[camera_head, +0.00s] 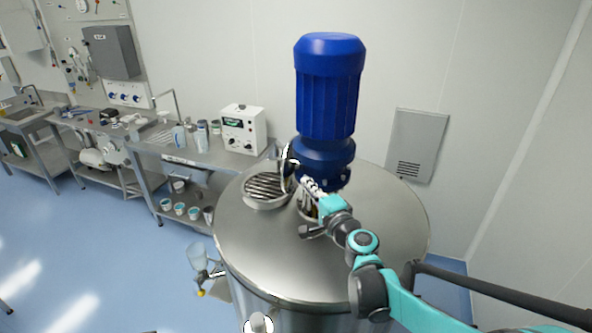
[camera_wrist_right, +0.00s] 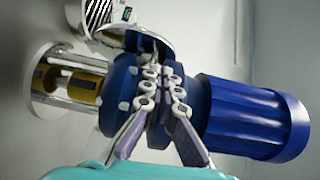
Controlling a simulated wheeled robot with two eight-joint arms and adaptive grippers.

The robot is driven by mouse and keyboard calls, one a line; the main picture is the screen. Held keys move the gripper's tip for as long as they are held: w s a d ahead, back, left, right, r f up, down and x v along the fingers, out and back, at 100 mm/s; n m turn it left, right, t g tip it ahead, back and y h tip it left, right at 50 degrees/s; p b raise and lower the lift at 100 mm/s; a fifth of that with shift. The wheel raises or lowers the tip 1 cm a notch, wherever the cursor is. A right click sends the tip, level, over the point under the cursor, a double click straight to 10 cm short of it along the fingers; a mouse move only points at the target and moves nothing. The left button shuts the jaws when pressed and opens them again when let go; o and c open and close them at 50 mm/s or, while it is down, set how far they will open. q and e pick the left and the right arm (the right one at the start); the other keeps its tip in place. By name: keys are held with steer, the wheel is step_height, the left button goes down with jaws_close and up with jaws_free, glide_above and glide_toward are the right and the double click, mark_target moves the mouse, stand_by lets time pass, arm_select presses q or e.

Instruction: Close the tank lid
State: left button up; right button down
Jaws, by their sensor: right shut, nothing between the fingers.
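The steel tank (camera_head: 330,265) stands in the middle of the head view. Its round opening with a slatted grate (camera_head: 267,188) is uncovered at the left of the tank top. The round lid (camera_head: 287,168) stands raised, almost edge-on, at the right side of the opening. In the right wrist view the lid (camera_wrist_right: 135,38) shows at the top, next to part of the grate (camera_wrist_right: 99,12). My right gripper (camera_head: 306,182) is shut and empty, just right of the lid and in front of the motor. Its fingertips (camera_wrist_right: 160,72) are close to the lid; I cannot tell whether they touch. My left gripper is not in view.
A tall blue motor (camera_head: 329,90) rises from the tank top right behind my right gripper. It fills much of the wrist view (camera_wrist_right: 235,115). A steel bench (camera_head: 220,155) with a white instrument box (camera_head: 243,130) stands behind left.

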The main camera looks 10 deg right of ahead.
mark_target(287, 162)
steer(key=w, duration=0.2)
steer(key=w+a, duration=0.1)
steer(key=w, duration=0.2)
steer(key=w+p, duration=0.1)
steer(key=w, duration=0.2)
steer(key=shift+a+f, duration=0.1)
steer(key=shift+a, duration=0.25)
steer(key=shift+w+a, duration=0.15)
steer(key=shift+w, duration=0.65)
steer(key=shift+a, duration=0.1)
